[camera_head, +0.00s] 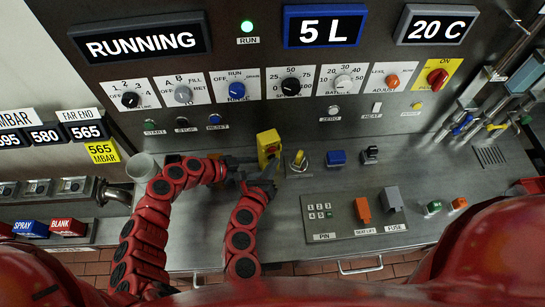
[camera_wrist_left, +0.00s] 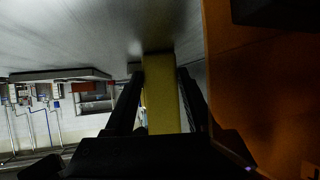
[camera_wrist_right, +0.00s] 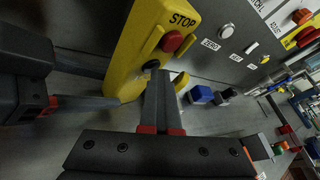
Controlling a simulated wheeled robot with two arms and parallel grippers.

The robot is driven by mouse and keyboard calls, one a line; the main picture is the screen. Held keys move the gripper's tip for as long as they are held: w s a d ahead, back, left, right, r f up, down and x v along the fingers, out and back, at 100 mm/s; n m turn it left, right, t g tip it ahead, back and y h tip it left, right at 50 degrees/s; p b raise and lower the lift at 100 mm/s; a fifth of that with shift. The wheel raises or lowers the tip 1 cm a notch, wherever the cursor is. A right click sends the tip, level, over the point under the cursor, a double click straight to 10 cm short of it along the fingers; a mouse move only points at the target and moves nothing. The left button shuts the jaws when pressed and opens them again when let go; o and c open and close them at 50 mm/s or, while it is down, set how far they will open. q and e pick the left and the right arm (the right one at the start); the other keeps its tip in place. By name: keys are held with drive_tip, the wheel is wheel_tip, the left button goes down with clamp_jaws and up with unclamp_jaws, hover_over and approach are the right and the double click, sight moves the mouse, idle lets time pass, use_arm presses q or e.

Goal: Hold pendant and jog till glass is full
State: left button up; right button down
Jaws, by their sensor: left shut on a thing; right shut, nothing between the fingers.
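The yellow pendant (camera_head: 268,145) is held upright above the steel bench. It has a red STOP button (camera_wrist_right: 172,41) and a dark button (camera_wrist_right: 151,65) below it. My left gripper (camera_head: 250,160) is shut on the pendant, whose yellow body (camera_wrist_left: 162,100) shows between the fingers in the left wrist view. My right gripper (camera_head: 268,174) is shut and empty. In the right wrist view its fingertips (camera_wrist_right: 157,76) are just below the dark button; I cannot tell if they touch it. I cannot clearly identify a glass; a pale round vessel (camera_head: 142,166) stands left of my left arm.
The panel display (camera_head: 139,43) reads RUNNING, with others at 5 L (camera_head: 325,27) and 20 C (camera_head: 435,25). Several knobs line the panel. A yellow-handled switch (camera_head: 298,160) and a blue block (camera_head: 336,158) stand right of the pendant.

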drive_tip(key=shift+s, duration=0.1)
drive_tip(key=shift+s+d, duration=0.25)
drive_tip(key=shift+s, duration=0.5)
drive_tip(key=s, duration=0.1)
drive_tip(key=s+d, duration=0.1)
drive_tip(key=s, duration=0.2)
drive_tip(key=shift+s+d, duration=0.25)
drive_tip(key=shift+s, duration=0.15)
idle(0.8)
use_arm(q)
drive_tip(key=o, duration=1.1)
drive_tip(key=shift+c, duration=0.2)
